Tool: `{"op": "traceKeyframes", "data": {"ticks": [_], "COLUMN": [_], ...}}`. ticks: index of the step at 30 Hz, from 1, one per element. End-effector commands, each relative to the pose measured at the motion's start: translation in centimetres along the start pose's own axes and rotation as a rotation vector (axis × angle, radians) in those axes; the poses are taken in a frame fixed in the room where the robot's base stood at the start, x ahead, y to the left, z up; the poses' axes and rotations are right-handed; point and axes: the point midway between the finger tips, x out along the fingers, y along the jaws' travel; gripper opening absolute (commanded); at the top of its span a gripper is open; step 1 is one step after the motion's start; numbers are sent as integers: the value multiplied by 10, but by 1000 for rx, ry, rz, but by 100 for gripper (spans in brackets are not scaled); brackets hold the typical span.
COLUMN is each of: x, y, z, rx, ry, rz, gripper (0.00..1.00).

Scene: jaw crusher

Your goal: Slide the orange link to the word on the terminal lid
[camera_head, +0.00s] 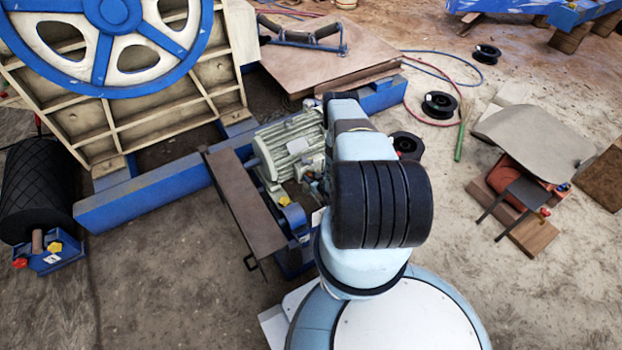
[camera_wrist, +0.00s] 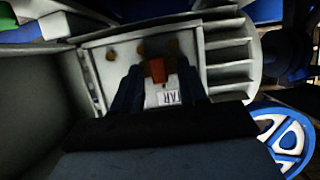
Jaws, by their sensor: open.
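In the wrist view, the orange link (camera_wrist: 157,71) is a small orange-brown piece inside the pale terminal box (camera_wrist: 95,80). My gripper (camera_wrist: 159,68) is open, with one dark blue finger on each side of the link; I cannot tell whether either finger touches it. Just below the link is a white label (camera_wrist: 170,97) with dark lettering, turned and partly hidden, so I cannot read the word surely. Several brownish studs (camera_wrist: 110,53) show in a row behind the link. In the head view my arm hides the gripper and the link.
The box is on a grey finned motor (camera_head: 293,147). A brown plate (camera_head: 245,205) stands close to its left, and a blue beam (camera_head: 150,195) runs behind. A large blue-rimmed wheel (camera_head: 105,45) is at the back left. Open floor lies at the front left.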

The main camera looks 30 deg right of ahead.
Motion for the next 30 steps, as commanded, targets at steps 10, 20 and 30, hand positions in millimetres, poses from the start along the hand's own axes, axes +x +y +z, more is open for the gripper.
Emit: {"op": "traceKeyframes", "data": {"ticks": [10,20,30], "x": [0,0,0], "y": [0,0,0], "z": [0,0,0], "rx": [0,0,0], "ry": [0,0,0], "rz": [0,0,0], "gripper": [22,0,0]}}
